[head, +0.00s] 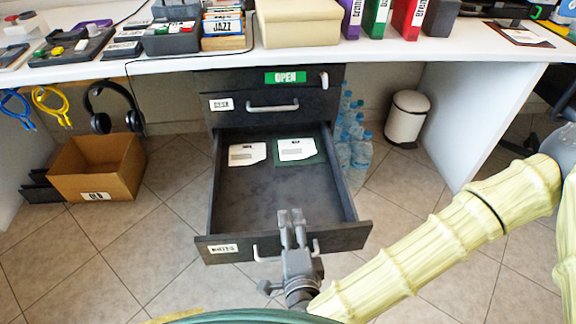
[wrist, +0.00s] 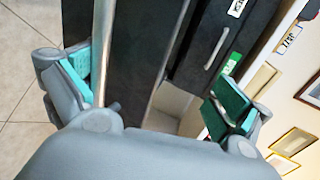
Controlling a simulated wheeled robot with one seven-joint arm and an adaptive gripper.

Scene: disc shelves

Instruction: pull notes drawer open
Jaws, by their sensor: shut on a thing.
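The notes drawer (head: 228,205) is the bottom drawer of the dark cabinet and is pulled far out. Its label is on the left of its front (head: 223,249). Two white cards (head: 247,153) (head: 296,149) lie in its back part, the right one on a dark green piece. The gripper hides the handle's middle. In the wrist view, the bar handle (wrist: 103,50) runs between the finger pads, close to the left one.
Above is a shut drawer with a handle (head: 272,107), under a green OPEN sign (head: 285,77). Water bottles (head: 361,150) stand close to the drawer's right side. A cardboard box (head: 98,170) is on the left, a white bin (head: 407,117) on the right. Floor in front is free.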

